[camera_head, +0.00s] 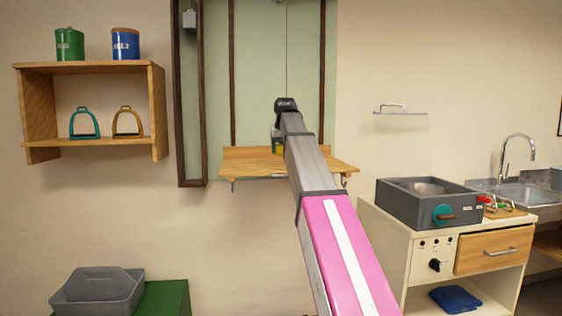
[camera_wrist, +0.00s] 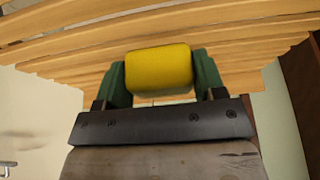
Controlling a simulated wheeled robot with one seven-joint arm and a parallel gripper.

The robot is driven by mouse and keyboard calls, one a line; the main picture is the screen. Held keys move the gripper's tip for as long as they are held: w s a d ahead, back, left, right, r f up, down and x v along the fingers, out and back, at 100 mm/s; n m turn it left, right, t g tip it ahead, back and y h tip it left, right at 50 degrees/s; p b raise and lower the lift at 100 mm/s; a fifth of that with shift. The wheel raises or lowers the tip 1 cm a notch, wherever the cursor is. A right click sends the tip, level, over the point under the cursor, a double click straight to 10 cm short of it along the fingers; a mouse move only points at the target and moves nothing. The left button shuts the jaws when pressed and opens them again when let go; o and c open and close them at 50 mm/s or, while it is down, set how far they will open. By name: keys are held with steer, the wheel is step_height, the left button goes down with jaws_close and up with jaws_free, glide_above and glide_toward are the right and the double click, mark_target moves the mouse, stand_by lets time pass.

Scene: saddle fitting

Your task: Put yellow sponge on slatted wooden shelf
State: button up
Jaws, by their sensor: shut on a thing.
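The yellow sponge (camera_wrist: 158,70) sits between the two green fingers of my gripper (camera_wrist: 160,78) in the wrist view, and the gripper is shut on it. The slatted wooden shelf (camera_wrist: 60,52) spans the top of that view beyond the sponge. In the head view the shelf (camera_head: 245,165) is fixed to the wall, with a raised back board. My gripper (camera_head: 277,145) is at the shelf, over its slats, mostly hidden by my arm. I cannot tell whether the sponge touches the slats.
A wall shelf (camera_head: 92,66) at left holds a green canister (camera_head: 69,45), a blue canister (camera_head: 125,44) and two stirrups. At right are a grey basin unit (camera_head: 408,207) on a cabinet and a sink (camera_head: 515,193). The slatted shelf's visible top looks clear.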

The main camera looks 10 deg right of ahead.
mark_target(281, 167)
steer(key=shift+w+a+f, duration=0.1)
steer(key=shift+w+f, duration=0.35)
steer(key=shift+w, duration=0.4)
steer(key=shift+f, duration=2.05)
steer(key=shift+f, duration=0.1)
steer(key=o, duration=0.9)
steer(key=shift+c, duration=0.2)
steer(key=v, duration=1.2)
